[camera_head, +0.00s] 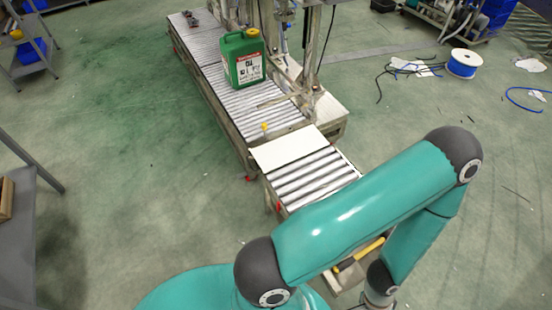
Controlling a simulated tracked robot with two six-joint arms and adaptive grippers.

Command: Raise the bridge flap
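A cream, flat plate that looks like the bridge flap (288,148) lies across the joint between the long roller conveyor (232,100) and the short roller section (312,178). It looks about level with the rollers; a slight tilt cannot be told. A small yellow knob (264,127) stands by its far left corner. One teal arm of mine crosses the lower right, its wrist at the bottom edge, right of and nearer than the flap. Neither gripper's fingers show, and no gripper is seen touching the flap.
A green canister (243,58) stands upright on the long conveyor beyond the flap. A machine frame (310,60) rises on the conveyor's right side. A yellow-handled item (360,254) shows partly behind my arm. A grey shelf (20,225) stands at left; the floor between is clear.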

